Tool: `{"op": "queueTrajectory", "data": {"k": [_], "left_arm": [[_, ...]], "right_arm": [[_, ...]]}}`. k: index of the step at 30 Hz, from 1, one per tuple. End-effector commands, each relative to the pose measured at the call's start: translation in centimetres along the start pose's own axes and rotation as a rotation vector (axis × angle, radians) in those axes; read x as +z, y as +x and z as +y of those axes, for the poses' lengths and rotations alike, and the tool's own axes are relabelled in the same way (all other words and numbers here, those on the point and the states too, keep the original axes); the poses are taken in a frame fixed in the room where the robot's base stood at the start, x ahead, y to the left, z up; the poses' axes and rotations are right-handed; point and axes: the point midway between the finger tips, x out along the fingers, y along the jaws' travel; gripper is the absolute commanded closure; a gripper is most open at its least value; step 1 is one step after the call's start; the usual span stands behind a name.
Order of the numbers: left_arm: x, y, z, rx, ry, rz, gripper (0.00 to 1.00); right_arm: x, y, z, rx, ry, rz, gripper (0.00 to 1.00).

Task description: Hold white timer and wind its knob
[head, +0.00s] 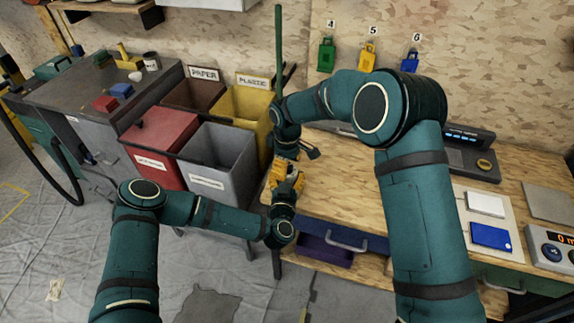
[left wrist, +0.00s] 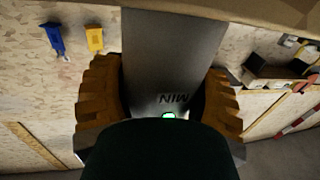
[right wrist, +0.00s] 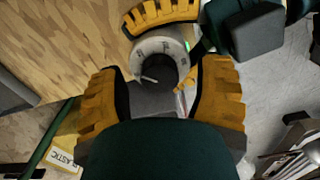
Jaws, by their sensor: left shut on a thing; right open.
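The white timer (right wrist: 150,46) shows in the right wrist view as a pale ring with small dial marks around a dark round knob (right wrist: 157,74). My left gripper (head: 287,184) is shut on the timer's body, with its orange fingers on opposite sides. The left wrist view shows a grey face (left wrist: 172,55) with the letters MIN and a small green light between those fingers. My right gripper (right wrist: 163,105) is open, with its fingers spread on either side of the view just short of the knob. In the head view, the timer is mostly hidden by the grippers.
The wooden workbench (head: 345,190) lies right of and behind the grippers. The yellow bin (head: 240,105), red bin (head: 160,145) and grey bin (head: 218,165) stand to the left. A white box (head: 485,204) and blue box (head: 490,237) lie at the right.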

Motion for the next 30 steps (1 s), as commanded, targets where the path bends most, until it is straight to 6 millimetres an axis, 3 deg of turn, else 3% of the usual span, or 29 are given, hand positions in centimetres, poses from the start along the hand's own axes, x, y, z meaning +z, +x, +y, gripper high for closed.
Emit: {"op": "queueTrajectory", "data": {"k": [4,9,10,18,30], "left_arm": [[0.02,0.0,0.0,0.0,0.0,-0.001,0.8],[0.02,0.0,0.0,0.0,0.0,0.0,0.79],[0.02,0.0,0.0,0.0,0.0,0.0,0.79],[0.01,-0.01,0.01,0.0,-0.001,0.0,0.8],[0.0,-0.01,0.03,0.001,-0.001,0.0,0.79]], "right_arm": [[0.01,-0.02,0.0,0.0,0.0,0.0,0.36],[0.01,-0.03,0.0,0.0,0.0,0.0,0.96],[0.01,-0.04,0.0,0.0,0.0,0.0,1.0],[-0.02,-0.04,-0.02,0.0,0.021,0.0,1.0],[-0.03,-0.02,0.02,0.0,0.3,0.0,1.0]]}}
